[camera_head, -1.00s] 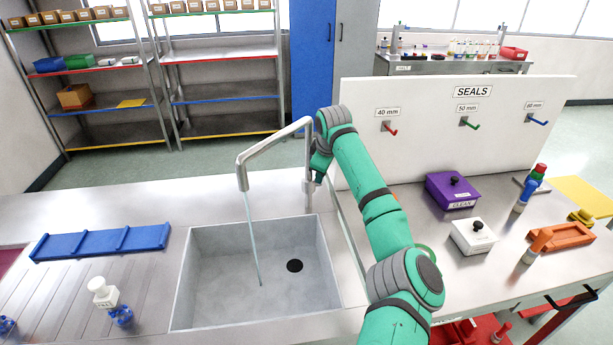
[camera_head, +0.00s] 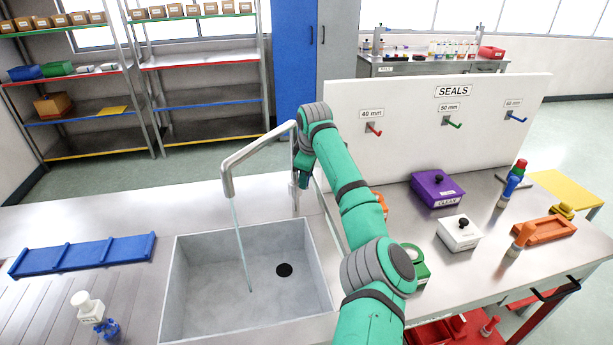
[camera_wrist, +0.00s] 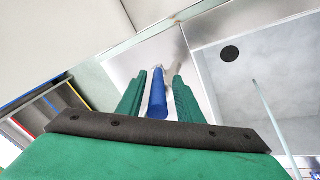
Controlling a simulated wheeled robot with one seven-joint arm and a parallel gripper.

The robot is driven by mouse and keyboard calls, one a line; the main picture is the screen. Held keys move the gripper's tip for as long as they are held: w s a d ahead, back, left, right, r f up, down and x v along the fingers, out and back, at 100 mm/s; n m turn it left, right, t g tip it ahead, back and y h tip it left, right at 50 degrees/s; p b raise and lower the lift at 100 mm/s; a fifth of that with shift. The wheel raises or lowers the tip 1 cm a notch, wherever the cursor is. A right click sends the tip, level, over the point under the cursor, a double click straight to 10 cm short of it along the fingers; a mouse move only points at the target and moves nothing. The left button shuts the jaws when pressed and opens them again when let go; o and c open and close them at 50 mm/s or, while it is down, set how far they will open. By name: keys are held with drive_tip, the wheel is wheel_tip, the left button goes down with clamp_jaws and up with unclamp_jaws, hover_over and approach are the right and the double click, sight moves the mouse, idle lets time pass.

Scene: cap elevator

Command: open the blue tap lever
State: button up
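The blue tap lever (camera_wrist: 157,95) shows in the wrist view, pointing away between the two green fingers of my gripper (camera_wrist: 159,76). The fingers are apart, one on each side of the lever. A narrow gap shows on the left; on the right I cannot tell whether the finger touches. In the head view, the steel tap (camera_head: 258,150) stands behind the sink, and a thin stream of water (camera_head: 241,245) falls from its spout. My gripper hangs beside the tap's upright there, its fingertips and the lever hidden.
The sink (camera_head: 205,282) has a dark drain. A white SEALS board (camera_head: 420,150) stands right behind my arm. A purple box (camera_head: 437,188), a white box (camera_head: 459,233) and an orange tray (camera_head: 543,231) are on the right counter. A blue rack (camera_head: 82,254) lies left.

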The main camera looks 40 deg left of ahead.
drive_tip(key=shift+w+d+r, duration=0.1)
drive_tip(key=shift+d+r, duration=0.15)
drive_tip(key=shift+r, duration=0.4)
drive_tip(key=v, duration=0.9)
drive_tip(key=shift+s+r, duration=0.25)
drive_tip(key=shift+s, duration=0.05)
